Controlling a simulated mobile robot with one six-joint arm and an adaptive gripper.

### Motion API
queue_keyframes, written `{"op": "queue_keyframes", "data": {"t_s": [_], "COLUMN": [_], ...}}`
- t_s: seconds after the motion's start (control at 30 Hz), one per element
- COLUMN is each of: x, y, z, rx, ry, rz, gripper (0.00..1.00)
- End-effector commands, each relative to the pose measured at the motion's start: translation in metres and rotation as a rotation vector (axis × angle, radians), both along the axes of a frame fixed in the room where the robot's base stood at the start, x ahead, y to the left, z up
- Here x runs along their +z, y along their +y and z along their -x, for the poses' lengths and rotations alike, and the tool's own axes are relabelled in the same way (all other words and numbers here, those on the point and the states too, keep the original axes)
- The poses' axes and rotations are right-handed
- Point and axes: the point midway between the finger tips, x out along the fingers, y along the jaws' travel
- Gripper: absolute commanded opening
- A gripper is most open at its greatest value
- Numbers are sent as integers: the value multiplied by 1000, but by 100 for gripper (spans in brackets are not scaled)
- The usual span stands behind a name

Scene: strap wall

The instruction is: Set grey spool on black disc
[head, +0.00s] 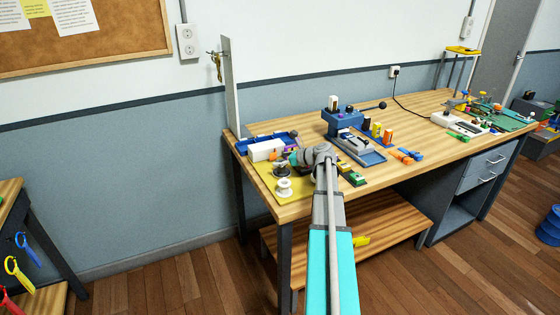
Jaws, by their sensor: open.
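A yellow mat (262,176) lies at the near left corner of the workbench. On it stands a white spool (283,188) near the front edge. Just behind it is a small dark round item with grey on it (281,170); it is too small to tell whether this is the grey spool, the black disc or both together. My gripper (293,159) is open, low over the mat, just right of and behind that dark item. My wrist and arm hide part of the bench there, and contact with the item cannot be told.
A white block (266,150) and a blue tray (270,139) stand behind the mat, near an upright panel (231,88). A blue press-like fixture (342,122) and several small coloured parts lie to the right.

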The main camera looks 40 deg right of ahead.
Motion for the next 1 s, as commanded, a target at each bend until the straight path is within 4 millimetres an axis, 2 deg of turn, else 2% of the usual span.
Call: {"op": "queue_keyframes", "data": {"t_s": [0.27,0.5,1.0], "x": [3,15,47], "y": [0,0,-31], "z": [0,0,72], "rx": [0,0,-2], "ry": [0,0,1], "rz": [0,0,0], "gripper": [99,99,99]}}
